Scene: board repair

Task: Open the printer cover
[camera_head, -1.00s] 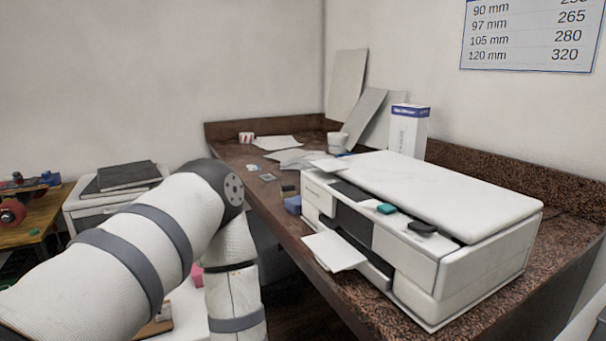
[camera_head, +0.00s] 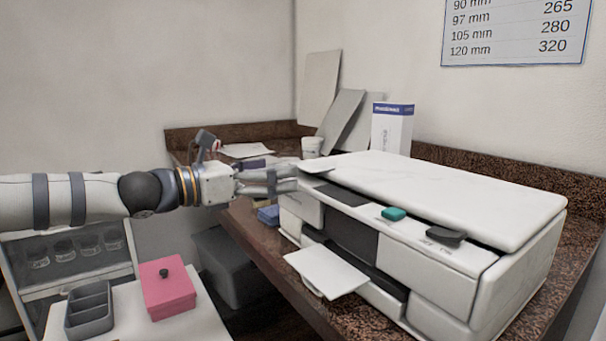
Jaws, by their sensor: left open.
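The white printer (camera_head: 420,276) stands on the brown speckled counter. Its large flat cover (camera_head: 440,195) lies down, with a dark gap along its front edge. A dark panel, a green piece (camera_head: 394,213) and a dark grey piece (camera_head: 445,235) sit along the front top strip. A white output tray (camera_head: 325,271) sticks out at the front. My left gripper (camera_head: 296,178) reaches in from the left, open, its fingers at the printer's left front corner. I cannot tell if they touch it. My right gripper is out of view.
A white and blue box (camera_head: 392,129) stands behind the printer, with a white cup (camera_head: 311,147) and leaning grey panels (camera_head: 341,121) beside it. A pink box (camera_head: 168,287) and a grey divided tray (camera_head: 89,309) sit on a low white surface at lower left.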

